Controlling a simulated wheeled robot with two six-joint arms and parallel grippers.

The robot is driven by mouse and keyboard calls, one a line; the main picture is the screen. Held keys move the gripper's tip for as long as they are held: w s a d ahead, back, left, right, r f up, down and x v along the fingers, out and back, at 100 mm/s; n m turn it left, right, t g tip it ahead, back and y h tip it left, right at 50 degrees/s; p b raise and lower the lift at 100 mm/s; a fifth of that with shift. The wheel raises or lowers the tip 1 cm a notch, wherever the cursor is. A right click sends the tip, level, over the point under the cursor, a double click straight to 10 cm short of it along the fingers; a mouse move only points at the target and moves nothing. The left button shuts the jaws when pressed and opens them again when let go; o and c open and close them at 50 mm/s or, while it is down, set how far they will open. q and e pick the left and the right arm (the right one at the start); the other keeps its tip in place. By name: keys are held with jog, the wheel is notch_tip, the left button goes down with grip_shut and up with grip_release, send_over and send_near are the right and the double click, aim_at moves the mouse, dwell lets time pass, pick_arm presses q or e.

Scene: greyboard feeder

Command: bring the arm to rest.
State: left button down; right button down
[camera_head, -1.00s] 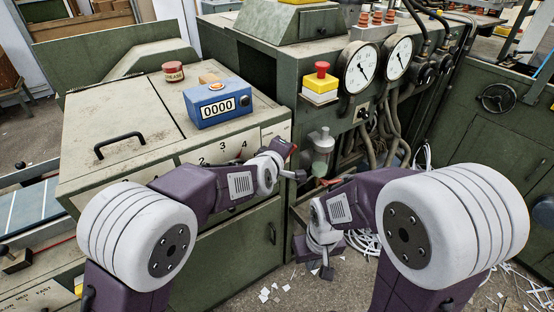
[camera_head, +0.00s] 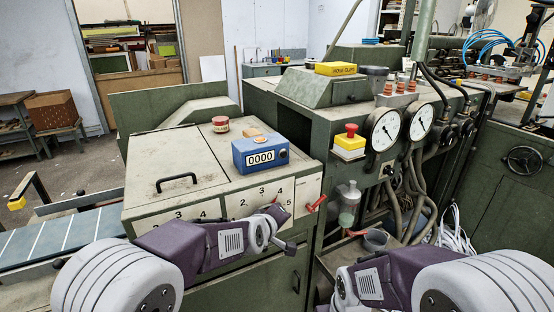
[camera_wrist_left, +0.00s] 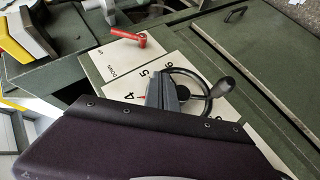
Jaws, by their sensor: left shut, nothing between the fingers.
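My left arm (camera_head: 185,250) reaches in from the lower left in the head view, in front of the green cabinet's number panel. My left gripper (camera_head: 288,246) is small and dark at its end, shut and empty. In the left wrist view the gripper (camera_wrist_left: 166,92) lies over the scale beside a dark handwheel with a ball knob (camera_wrist_left: 222,88); I cannot tell whether they touch. My right arm (camera_head: 400,283) is at the lower right, its wrist low near the bottom edge; the right gripper is out of the picture.
A red lever (camera_head: 316,203) sticks out right of the scale. A yellow box with a red button (camera_head: 349,142), gauges (camera_head: 384,131) and hoses are to the right.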

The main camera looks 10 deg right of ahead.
pick_arm(q)
jog(key=s+a+f+m+g+y, duration=0.2)
jog(key=s+a+f, duration=0.25)
jog(key=a, duration=0.45)
jog(key=s+a+f+m+g+y, duration=0.2)
jog(key=s+a+f, duration=0.25)
jog(key=a, duration=0.55)
jog(key=s+a+f+m+g+y, duration=0.15)
jog(key=s+a, duration=0.25)
jog(key=s, duration=0.4)
jog(key=s+a+f+m+g, duration=0.1)
jog(key=s+a+f+g, duration=0.25)
jog(key=s, duration=0.45)
notch_tip(320, 180, up, 14)
jog(key=p, duration=1.4)
jog(key=shift+s, duration=0.35)
jog(key=shift+f+n, duration=0.1)
jog(key=shift+n, duration=0.15)
